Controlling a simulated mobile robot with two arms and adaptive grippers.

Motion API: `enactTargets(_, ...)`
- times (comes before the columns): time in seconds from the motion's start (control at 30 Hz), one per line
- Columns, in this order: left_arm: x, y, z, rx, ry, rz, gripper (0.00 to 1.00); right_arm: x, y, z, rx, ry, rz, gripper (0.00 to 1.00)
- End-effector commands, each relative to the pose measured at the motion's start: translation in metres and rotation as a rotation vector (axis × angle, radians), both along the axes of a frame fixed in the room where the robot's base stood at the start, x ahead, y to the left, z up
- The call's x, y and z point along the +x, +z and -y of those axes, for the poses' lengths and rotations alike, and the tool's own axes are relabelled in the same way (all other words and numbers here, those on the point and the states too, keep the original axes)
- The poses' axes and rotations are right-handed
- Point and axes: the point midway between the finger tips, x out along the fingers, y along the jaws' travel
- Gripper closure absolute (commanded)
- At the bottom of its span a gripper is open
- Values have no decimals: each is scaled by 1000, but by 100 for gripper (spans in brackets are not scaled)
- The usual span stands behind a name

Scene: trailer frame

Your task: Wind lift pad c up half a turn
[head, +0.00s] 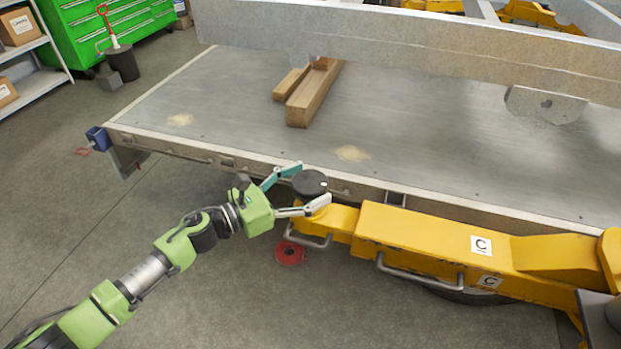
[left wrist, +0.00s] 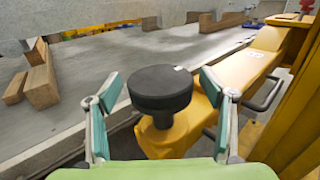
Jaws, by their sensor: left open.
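Lift pad c (head: 310,183) is a round black disc on a short dark stem at the tip of the yellow lift arm (head: 411,229) marked C. In the left wrist view the pad (left wrist: 160,88) stands upright, with a small white mark near its top edge. My left gripper (head: 303,188) is open, with one finger on each side of the pad. In the left wrist view its fingers (left wrist: 160,92) flank the pad, and visible gaps separate them from its rim. The pad's far side is hidden. My right gripper is not in view.
The trailer's grey deck (head: 220,90) lies just behind the pad, with wooden blocks (head: 313,95) on it under a metal beam (head: 420,45). A handle (head: 420,281) runs along the lift arm. The floor at front left is clear.

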Motion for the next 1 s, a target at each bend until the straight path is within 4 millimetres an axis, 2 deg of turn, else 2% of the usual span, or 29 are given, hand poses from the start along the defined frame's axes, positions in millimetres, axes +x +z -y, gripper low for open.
enactTargets(0.13,5,1,7,1,1,1,25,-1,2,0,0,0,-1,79)
enactTargets(0.4,5,0,8,1,1,1,25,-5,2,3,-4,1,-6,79)
enactTargets(0.43,5,0,8,0,1,0,30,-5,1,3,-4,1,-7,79)
enactTargets(0.57,5,0,8,0,0,0,64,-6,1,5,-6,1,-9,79)
enactTargets(1.0,4,1,9,-2,63,-1,65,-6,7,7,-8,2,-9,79)
